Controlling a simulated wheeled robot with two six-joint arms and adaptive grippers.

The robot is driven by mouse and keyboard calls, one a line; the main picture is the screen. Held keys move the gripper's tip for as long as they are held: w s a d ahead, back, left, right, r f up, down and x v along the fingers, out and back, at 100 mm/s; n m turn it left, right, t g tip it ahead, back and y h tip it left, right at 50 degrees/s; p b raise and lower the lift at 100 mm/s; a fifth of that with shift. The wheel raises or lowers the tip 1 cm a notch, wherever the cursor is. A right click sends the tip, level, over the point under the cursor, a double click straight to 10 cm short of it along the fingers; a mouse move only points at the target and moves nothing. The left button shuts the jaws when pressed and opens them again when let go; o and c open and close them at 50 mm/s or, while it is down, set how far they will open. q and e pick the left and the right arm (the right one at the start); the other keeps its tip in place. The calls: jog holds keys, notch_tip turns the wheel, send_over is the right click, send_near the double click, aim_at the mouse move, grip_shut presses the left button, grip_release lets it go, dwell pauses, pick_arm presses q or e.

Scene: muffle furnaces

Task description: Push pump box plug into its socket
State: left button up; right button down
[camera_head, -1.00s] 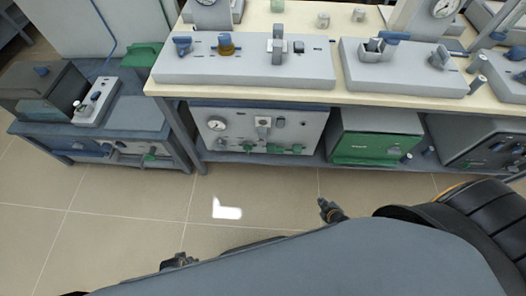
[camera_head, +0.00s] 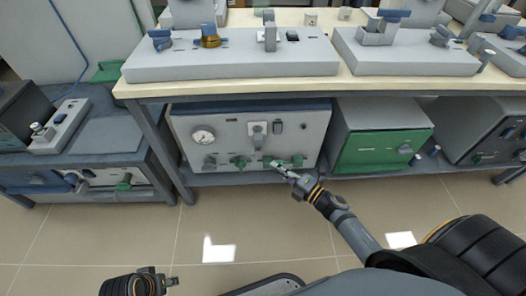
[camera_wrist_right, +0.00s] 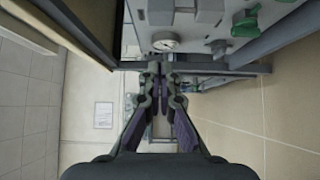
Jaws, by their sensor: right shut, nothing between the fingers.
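The pump box (camera_head: 225,122) stands on the lower shelf under the bench, with a round gauge and several green valve handles on its pale front. A light plug-like piece (camera_head: 257,129) is on the upper middle of that front; I cannot tell how deep it sits in its socket. My right gripper (camera_head: 279,168) is shut and empty, at the lower front of the box near the green handles, below the plug. In the right wrist view the closed fingers (camera_wrist_right: 162,80) show with the box front (camera_wrist_right: 185,22) beyond. My left gripper (camera_head: 172,282) is low at left, its jaws unclear.
A green-fronted box (camera_head: 378,152) stands right of the pump box, and a dark box (camera_head: 470,130) farther right. The bench top (camera_head: 230,82) overhangs the shelf. A lower side table (camera_head: 90,135) is at left. The floor in front is open.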

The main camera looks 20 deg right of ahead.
aim_at(256, 144)
pick_arm(q)
jog(key=shift+w+d+f+t+b, duration=0.15)
jog(key=shift+f+b, duration=0.15)
jog(key=shift+f, duration=0.1)
jog(key=shift+w+d+f+t+b, duration=0.1)
jog(key=shift+d+f+t+b, duration=0.05)
jog(key=shift+f+b, duration=0.2)
pick_arm(e)
jog(key=w, duration=0.3)
jog(key=w+a, duration=0.1)
jog(key=w, duration=0.5)
jog(key=shift+a, duration=0.3)
pick_arm(q)
jog(key=shift+s+d+f+b, duration=0.1)
jog(key=shift+s+f+b, duration=0.1)
jog(key=shift+f+b, duration=0.25)
pick_arm(e)
jog(key=shift+w+d+r, duration=0.1)
jog(key=shift+w+d, duration=0.1)
jog(key=shift+w, duration=0.45)
jog(key=shift+w+d, duration=0.25)
jog(key=shift+w, duration=0.45)
jog(key=shift+w+d+r, duration=0.1)
jog(key=shift+w+d, duration=0.1)
jog(key=shift+w, duration=0.45)
